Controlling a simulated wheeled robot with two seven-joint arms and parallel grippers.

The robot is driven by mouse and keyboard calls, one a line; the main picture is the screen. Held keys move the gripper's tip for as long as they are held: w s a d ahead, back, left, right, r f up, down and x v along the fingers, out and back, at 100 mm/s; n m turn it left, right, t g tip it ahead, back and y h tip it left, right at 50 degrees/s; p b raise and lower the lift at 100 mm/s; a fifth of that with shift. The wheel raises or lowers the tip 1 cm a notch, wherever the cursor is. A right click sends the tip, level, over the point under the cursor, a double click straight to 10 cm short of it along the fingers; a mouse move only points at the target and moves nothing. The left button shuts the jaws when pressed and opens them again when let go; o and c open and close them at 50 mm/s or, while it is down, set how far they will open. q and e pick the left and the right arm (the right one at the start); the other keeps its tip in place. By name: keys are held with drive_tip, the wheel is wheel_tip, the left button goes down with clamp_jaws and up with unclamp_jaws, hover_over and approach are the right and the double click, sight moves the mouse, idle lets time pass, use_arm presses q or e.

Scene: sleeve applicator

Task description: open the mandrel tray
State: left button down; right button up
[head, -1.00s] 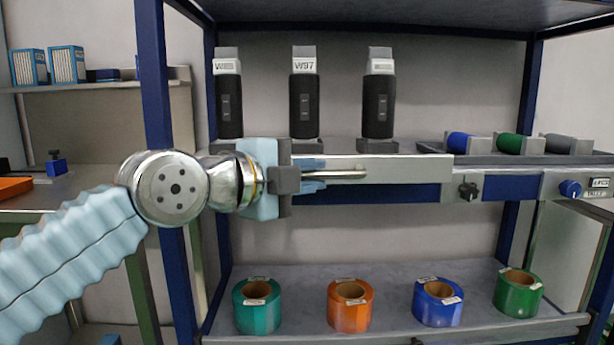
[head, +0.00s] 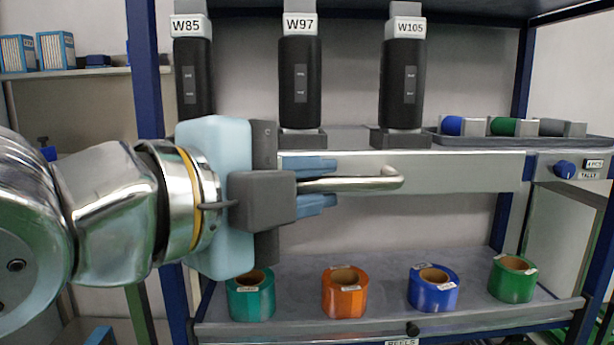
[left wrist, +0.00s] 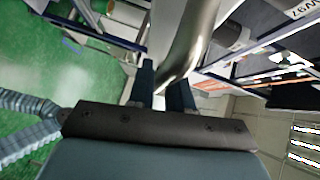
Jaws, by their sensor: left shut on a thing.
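The mandrel tray (head: 460,172) is a long pale drawer front, standing out from the blue-framed rack. Three black mandrels with grey tops stand upright on it: W85 (head: 192,78), W97 (head: 300,85) and W105 (head: 402,85). A bent metal bar handle (head: 375,182) sticks out from the front. My left gripper (head: 317,184) is shut on this handle, with its blue fingers above and below the bar. The left wrist view shows the curved handle (left wrist: 192,45) between the fingers. The gripper body hides the tray's left end. My right gripper is not in view.
Teal (head: 250,295), orange (head: 344,293), blue (head: 434,288) and green (head: 514,280) reels stand on the lower shelf. A dark tray (head: 470,139) with coloured rolls sits at the back right, above a blue knob (head: 564,169). A blue rack post (head: 147,70) is at left.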

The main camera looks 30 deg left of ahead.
use_arm(q)
drive_tip(key=shift+s+d+f, duration=0.1)
drive_tip(key=shift+s+d, duration=0.4)
drive_tip(key=shift+s, duration=0.15)
drive_tip(key=c, duration=1.2)
unclamp_jaws()
drive_tip(key=shift+o, duration=0.2)
drive_tip(key=v, duration=1.4)
drive_tip(key=shift+p, duration=0.35)
drive_tip(key=shift+w, duration=0.1)
